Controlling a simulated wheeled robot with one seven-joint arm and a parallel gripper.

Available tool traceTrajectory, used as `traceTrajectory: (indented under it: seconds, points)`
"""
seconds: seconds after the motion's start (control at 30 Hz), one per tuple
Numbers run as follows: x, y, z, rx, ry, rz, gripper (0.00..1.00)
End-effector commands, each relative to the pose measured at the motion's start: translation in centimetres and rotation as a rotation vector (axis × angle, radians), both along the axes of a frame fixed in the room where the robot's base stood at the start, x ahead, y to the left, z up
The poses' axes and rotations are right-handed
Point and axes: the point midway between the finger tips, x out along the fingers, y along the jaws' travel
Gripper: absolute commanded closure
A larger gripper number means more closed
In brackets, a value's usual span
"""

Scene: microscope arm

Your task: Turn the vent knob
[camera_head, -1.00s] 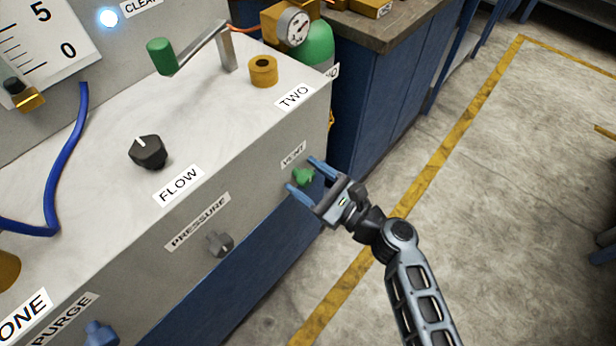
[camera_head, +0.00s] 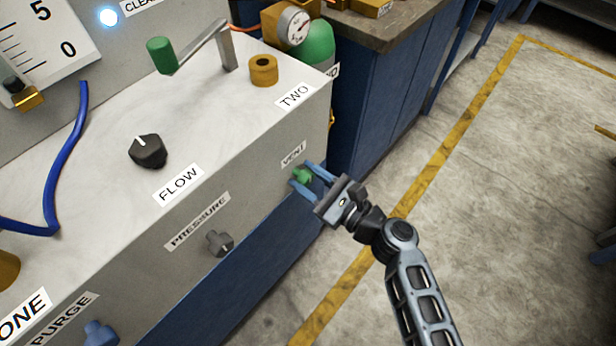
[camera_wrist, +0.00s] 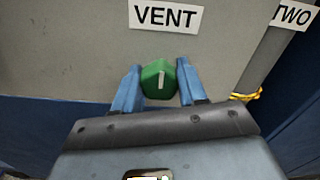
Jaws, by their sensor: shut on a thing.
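The green vent knob (camera_head: 302,176) sits on the front panel of the machine, below the VENT label (camera_head: 293,154). In the wrist view the knob (camera_wrist: 158,80) has a pale pointer line that stands nearly upright. My gripper (camera_head: 308,178) has its two blue fingers on either side of the knob, shut on it. In the wrist view the fingers of my gripper (camera_wrist: 157,88) flank the knob left and right, below the VENT label (camera_wrist: 166,16). The far side of the knob is hidden.
On the same front panel are a grey pressure knob (camera_head: 219,242) and a blue purge knob (camera_head: 101,333). A black flow knob (camera_head: 148,151), a brass ring (camera_head: 263,70) and a green-handled lever (camera_head: 162,56) are on top. Open floor (camera_head: 500,200) lies to the right.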

Motion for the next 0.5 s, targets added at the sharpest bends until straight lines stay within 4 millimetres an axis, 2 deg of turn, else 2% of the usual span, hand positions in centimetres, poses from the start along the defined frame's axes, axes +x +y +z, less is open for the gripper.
traceTrajectory:
  seconds: [0.27,0.5]
  points:
    - [-0.06,0.07,-0.19,-0.052,-0.071,0.002,0.89]
    - [-0.11,0.07,-0.44,-0.168,-0.22,0.001,0.89]
